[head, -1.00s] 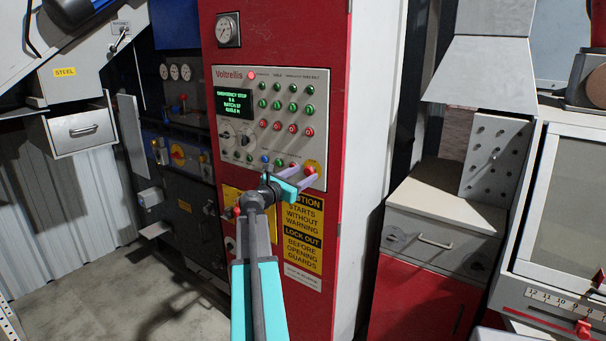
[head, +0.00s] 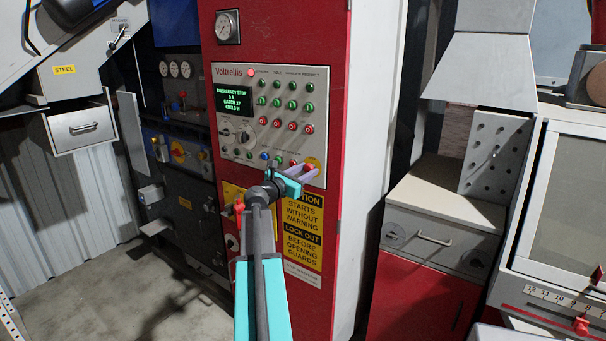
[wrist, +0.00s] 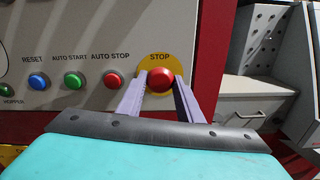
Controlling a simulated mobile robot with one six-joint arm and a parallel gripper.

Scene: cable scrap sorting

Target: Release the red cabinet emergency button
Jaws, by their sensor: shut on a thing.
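The red emergency stop button (wrist: 160,80) sits on a yellow round plate marked STOP (wrist: 160,62) at the lower right of the panel. My gripper (wrist: 160,88) has one purple finger on each side of the button, shut on it. In the head view my gripper (head: 301,172) reaches the panel's lower right corner, and the button is mostly hidden behind it. The red cabinet (head: 335,120) carries the control panel (head: 235,73). Its green display (head: 232,101) reads EMERGENCY STOP.
Left of the button are a red AUTO STOP button (wrist: 115,80), a green AUTO START button (wrist: 74,80) and a blue RESET button (wrist: 39,81). A yellow caution sign (head: 303,215) is below the panel. A grey drawer unit (head: 440,225) stands to the right.

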